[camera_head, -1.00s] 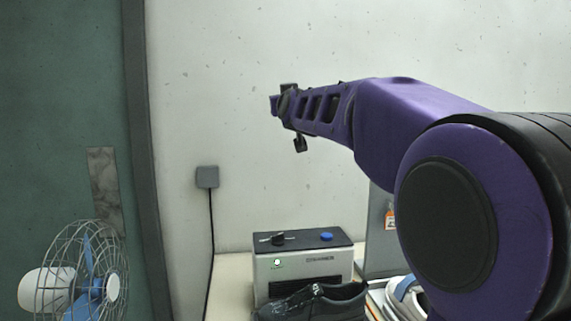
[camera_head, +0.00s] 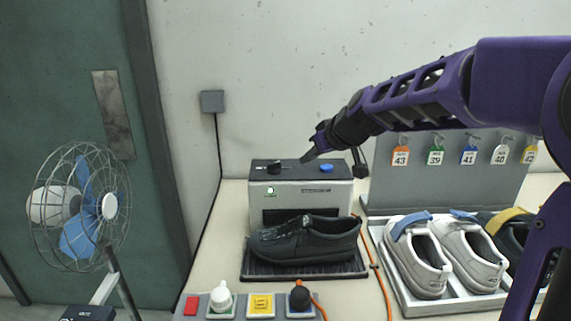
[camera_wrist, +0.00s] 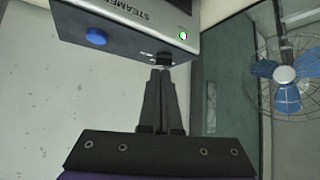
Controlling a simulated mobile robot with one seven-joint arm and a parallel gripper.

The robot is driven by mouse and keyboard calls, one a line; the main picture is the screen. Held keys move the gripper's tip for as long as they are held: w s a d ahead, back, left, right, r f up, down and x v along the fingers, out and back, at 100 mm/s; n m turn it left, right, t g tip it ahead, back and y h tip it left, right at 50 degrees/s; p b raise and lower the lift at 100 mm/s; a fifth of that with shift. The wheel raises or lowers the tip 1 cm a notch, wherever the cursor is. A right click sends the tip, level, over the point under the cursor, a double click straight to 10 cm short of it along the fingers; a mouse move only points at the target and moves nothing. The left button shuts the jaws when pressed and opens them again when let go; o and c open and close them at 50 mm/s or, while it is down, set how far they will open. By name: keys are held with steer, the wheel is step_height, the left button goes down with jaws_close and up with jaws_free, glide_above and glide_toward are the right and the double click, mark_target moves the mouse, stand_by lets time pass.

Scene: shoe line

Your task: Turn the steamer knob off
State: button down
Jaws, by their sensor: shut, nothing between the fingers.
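The steamer (camera_head: 345,171) is a grey box with a dark top, standing at the back of the table. Its black knob (camera_head: 274,168) sits on the top at the left, and a blue button (camera_head: 326,168) at the right. A green light (camera_head: 270,190) shows on its front. My gripper (camera_head: 304,158) is shut and empty, pointing down-left above the steamer's top, right of the knob in the head view. In the wrist view the fingertips (camera_wrist: 160,72) are together close to the black knob (camera_wrist: 164,59); I cannot tell whether they touch it.
A black shoe (camera_head: 310,240) sits in front of the steamer. White shoes (camera_head: 415,258) stand in a tray at right, before a grey board (camera_head: 440,180) with hanging number tags. A control panel (camera_head: 238,307) is at the front, a fan (camera_head: 80,205) at left.

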mark_target(278, 169)
steer(key=x, duration=1)
steer(key=shift+a+f, duration=0.25)
steer(key=shift+w+a+r, duration=0.1)
steer(key=shift+w+a, duration=0.15)
steer(key=shift+w, duration=0.2)
steer(key=shift+w+a+r, duration=0.1)
steer(key=shift+w+a, duration=0.15)
steer(key=shift+w, duration=0.2)
steer(key=shift+w+a+p, duration=0.3)
steer(key=shift+w, duration=0.4)
